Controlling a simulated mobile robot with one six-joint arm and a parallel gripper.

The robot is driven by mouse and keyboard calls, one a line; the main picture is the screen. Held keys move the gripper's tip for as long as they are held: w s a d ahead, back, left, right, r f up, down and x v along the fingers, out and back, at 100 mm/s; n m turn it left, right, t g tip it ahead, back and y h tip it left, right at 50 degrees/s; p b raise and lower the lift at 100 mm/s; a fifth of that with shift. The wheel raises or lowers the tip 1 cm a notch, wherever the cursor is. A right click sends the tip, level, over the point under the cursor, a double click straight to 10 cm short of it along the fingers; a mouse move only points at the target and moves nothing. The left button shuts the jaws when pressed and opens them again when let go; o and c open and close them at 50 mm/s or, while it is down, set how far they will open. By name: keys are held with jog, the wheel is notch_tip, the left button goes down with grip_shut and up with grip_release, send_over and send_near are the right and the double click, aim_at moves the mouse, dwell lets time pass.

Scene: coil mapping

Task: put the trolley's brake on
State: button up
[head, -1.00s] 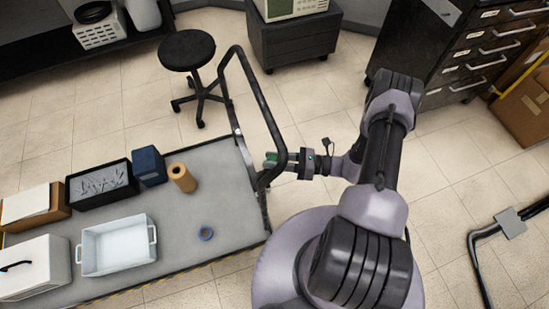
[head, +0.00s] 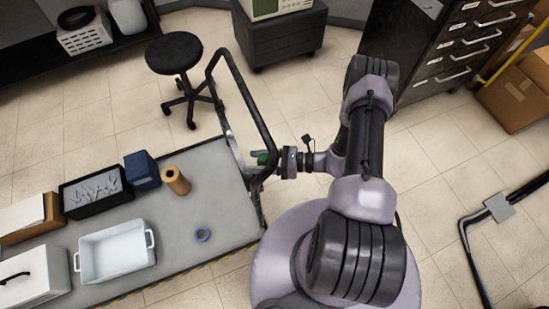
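The trolley is a flat grey platform (head: 185,218) on the left, with a dark tubular push handle (head: 246,105) rising at its right end. My gripper (head: 264,159) reaches in from the right at the lower part of this handle. A small green part shows at its fingertips; I cannot tell whether it belongs to the gripper or the trolley. The handle tube partly covers the fingertips, so I cannot tell whether they touch anything or how far apart they are. I cannot make out the brake or the trolley's wheels.
On the trolley are a white tray (head: 115,252), a blue box (head: 142,171), a brown roll (head: 175,181), a blue tape ring (head: 203,235) and a black bin (head: 68,205). A stool (head: 174,54) stands behind.

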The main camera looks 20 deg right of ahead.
jog(key=p+v, duration=0.1)
jog(key=v, duration=1.6)
jog(key=shift+s+d, duration=0.15)
jog(key=shift+s, duration=0.05)
jog(key=shift+r, duration=0.1)
